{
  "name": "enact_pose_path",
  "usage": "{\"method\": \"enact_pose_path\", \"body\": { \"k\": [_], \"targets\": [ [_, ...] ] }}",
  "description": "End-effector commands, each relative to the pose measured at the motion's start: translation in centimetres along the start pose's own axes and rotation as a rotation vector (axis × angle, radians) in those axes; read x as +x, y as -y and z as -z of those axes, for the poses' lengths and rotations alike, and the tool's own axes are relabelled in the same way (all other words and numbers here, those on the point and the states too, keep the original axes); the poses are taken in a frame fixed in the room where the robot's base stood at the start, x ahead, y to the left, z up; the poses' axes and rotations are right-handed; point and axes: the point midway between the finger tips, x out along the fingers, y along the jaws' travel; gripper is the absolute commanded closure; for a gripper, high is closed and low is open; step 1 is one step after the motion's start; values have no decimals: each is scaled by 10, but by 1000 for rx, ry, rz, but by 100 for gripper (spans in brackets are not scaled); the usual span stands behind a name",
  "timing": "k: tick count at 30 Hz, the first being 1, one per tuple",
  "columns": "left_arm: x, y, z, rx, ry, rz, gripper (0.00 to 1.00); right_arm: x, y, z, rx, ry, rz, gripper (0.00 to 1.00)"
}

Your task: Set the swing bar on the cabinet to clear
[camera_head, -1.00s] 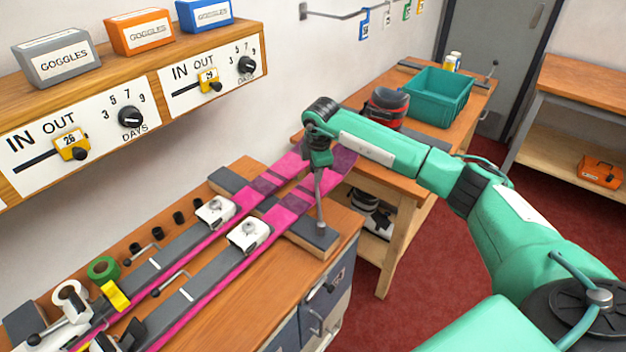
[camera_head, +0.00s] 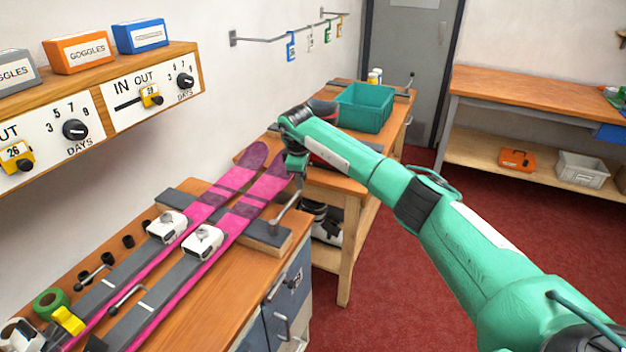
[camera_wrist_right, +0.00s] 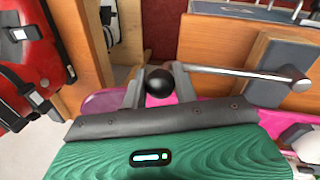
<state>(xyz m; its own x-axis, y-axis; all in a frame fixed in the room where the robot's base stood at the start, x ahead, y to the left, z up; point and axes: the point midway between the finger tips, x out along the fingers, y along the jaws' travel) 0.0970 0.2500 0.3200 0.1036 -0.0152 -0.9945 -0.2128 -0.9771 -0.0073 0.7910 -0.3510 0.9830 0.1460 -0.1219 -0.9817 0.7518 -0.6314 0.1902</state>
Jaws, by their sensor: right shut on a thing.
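The swing bar (camera_head: 286,210) is a grey metal lever pivoted on the grey block at the end of the ski bench. It leans away to the upper right in the head view. It also crosses the right wrist view (camera_wrist_right: 230,72) and ends in a black ball knob (camera_wrist_right: 160,84). My right gripper (camera_head: 298,180) is at the bar's free end. In the wrist view its fingers (camera_wrist_right: 160,90) are shut around the knob. The grey-blue cabinet (camera_head: 285,308) stands under the bench top. No position marking for the bar is readable. My left gripper is not in view.
Pink skis (camera_head: 215,208) lie clamped along the bench, running beneath my right gripper. A wall shelf (camera_head: 150,62) carries goggles boxes. Red carpet (camera_head: 400,270) lies open to the right.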

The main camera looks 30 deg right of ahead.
Motion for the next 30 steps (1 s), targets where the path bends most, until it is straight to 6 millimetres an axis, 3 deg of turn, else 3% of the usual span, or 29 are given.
{"method": "enact_pose_path", "body": {
  "k": [7,17,18,20,30],
  "targets": [
    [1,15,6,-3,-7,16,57,-2,2,9,19,4,-3,100],
    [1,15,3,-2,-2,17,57,-1,2,9,20,6,-2,100],
    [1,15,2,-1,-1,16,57,-1,2,9,20,6,-2,65],
    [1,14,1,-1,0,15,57,-1,2,9,20,5,-2,53],
    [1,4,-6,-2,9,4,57,-3,3,10,18,3,-2,51]
  ]
}}
